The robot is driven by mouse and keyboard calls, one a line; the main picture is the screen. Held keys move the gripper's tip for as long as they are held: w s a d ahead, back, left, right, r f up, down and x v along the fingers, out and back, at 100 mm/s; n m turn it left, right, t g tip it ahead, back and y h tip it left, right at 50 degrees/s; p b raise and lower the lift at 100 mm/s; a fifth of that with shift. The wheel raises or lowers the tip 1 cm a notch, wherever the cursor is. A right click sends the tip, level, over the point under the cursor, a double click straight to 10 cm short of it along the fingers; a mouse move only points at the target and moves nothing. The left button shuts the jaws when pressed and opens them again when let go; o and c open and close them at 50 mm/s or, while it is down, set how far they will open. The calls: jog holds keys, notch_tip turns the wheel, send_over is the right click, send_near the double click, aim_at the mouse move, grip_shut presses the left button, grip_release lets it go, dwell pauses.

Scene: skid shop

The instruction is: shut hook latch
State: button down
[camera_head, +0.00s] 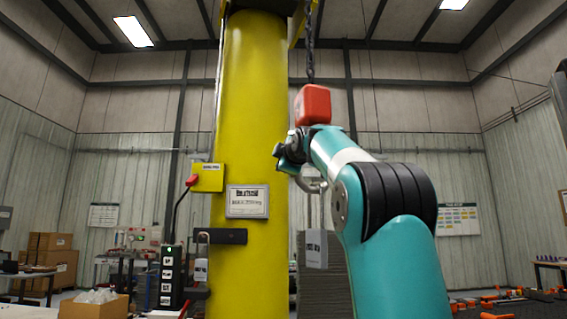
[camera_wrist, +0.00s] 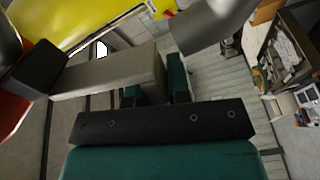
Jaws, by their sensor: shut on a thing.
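A red hook block (camera_head: 312,104) hangs from a dark chain (camera_head: 310,50) in front of the yellow column. The grey hook (camera_head: 314,184) shows partly below it, behind my arm. My gripper (camera_head: 284,158) is at the hook's left side. In the wrist view a pale grey bar, which looks like the latch (camera_wrist: 105,75), runs from a dark pivot at the left to my gripper's teal fingers (camera_wrist: 154,86). The fingers are shut on its free end. A grey rounded metal part (camera_wrist: 212,28), probably the hook, is apart from the bar's end. The red block (camera_wrist: 10,112) is at the left edge.
The yellow column (camera_head: 250,150) stands close behind and left of my gripper. A yellow box (camera_head: 207,177) with a red handle and a dark bracket (camera_head: 220,236) with a padlock are on it. Cardboard boxes (camera_head: 50,250) stand at the far left. Open air lies around the hook.

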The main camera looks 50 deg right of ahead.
jog(key=c, duration=1.1)
grip_release()
jog(key=shift+d+f, duration=0.15)
jog(key=shift+f, duration=0.2)
jog(key=shift+r, duration=0.15)
jog(key=b+v, duration=0.5)
jog(key=v, duration=1.2)
jog(key=shift+s+a, duration=0.15)
jog(key=shift+a, duration=0.05)
